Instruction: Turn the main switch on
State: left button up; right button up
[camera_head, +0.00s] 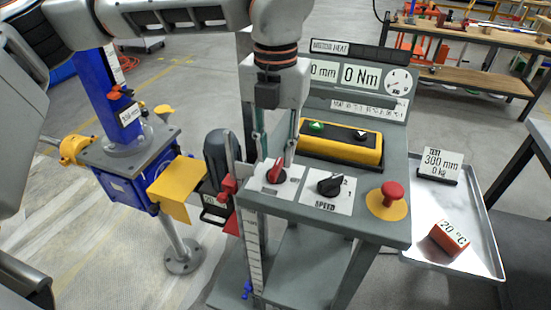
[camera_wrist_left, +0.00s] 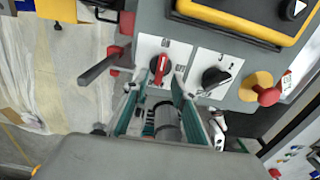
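The main switch, a red rotary knob (camera_head: 275,171) on a white plate, sits at the left of the grey control panel. It also shows in the left wrist view (camera_wrist_left: 160,68), its handle lying roughly along the picture's vertical. My left gripper (camera_head: 273,158) comes down from above over the switch. In the left wrist view its two fingers (camera_wrist_left: 154,90) are apart with nothing gripped between them, and their tips lie just short of the knob, to either side of it. I cannot tell whether they touch it. My right gripper is not in view.
Right of the switch are a black speed knob (camera_head: 330,185) and a red emergency button (camera_head: 391,193). A yellow push-button box (camera_head: 341,146) stands behind. A blue screw jack (camera_head: 126,155) with a yellow guard is left. A metal tray (camera_head: 466,228) is right.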

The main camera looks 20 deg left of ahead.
aim_at(276, 167)
pick_arm(q)
notch_tip(276, 167, up, 9)
dwell(0.3)
